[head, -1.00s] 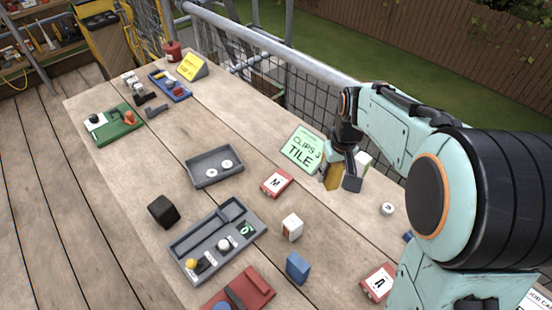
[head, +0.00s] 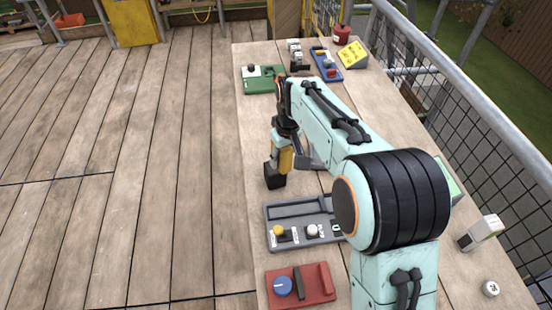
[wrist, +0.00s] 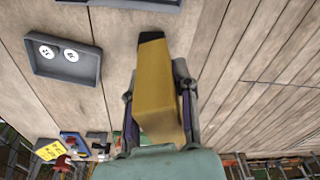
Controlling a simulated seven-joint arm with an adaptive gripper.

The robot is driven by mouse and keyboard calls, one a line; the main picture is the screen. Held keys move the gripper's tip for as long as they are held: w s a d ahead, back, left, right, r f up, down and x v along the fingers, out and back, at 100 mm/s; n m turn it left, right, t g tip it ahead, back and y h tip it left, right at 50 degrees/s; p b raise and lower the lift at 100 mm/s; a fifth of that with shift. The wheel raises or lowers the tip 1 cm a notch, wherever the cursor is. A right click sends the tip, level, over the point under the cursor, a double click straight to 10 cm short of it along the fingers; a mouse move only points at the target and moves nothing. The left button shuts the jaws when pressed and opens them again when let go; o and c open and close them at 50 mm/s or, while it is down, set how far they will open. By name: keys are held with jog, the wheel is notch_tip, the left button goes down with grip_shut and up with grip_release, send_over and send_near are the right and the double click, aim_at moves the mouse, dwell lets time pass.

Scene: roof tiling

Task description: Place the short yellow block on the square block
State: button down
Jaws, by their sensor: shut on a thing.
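My gripper (head: 283,143) is shut on the yellow block (head: 286,160), which hangs upright below the fingers. In the wrist view the yellow block (wrist: 158,75) fills the space between the fingers. The black square block (head: 274,179) sits on the table near its left edge, directly under or just beside the yellow block's lower end. In the wrist view a small part of the black block (wrist: 150,37) shows past the yellow block's far end; the rest is hidden. I cannot tell whether the two blocks touch.
A grey tray with knobs (head: 290,241) lies in front of the black block, and a red panel (head: 312,285) is nearer still. A green board (head: 262,86) is farther back. A grey tray with two white discs (wrist: 60,62) shows in the wrist view. Open floor lies left of the table.

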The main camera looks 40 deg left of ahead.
jog(key=w+a+f, duration=0.1)
jog(key=a+f, duration=0.1)
jog(key=w+a+f, duration=0.1)
jog(key=w+f, duration=0.1)
jog(key=w+a+f, duration=0.2)
jog(key=f, duration=0.1)
jog(key=shift+w+a+f, duration=0.1)
jog(key=shift+w+a, duration=0.1)
jog(key=shift+a, duration=0.15)
jog(key=shift+f, duration=1.6)
jog(key=shift+f, duration=0.15)
jog(key=c, duration=0.9)
grip_release()
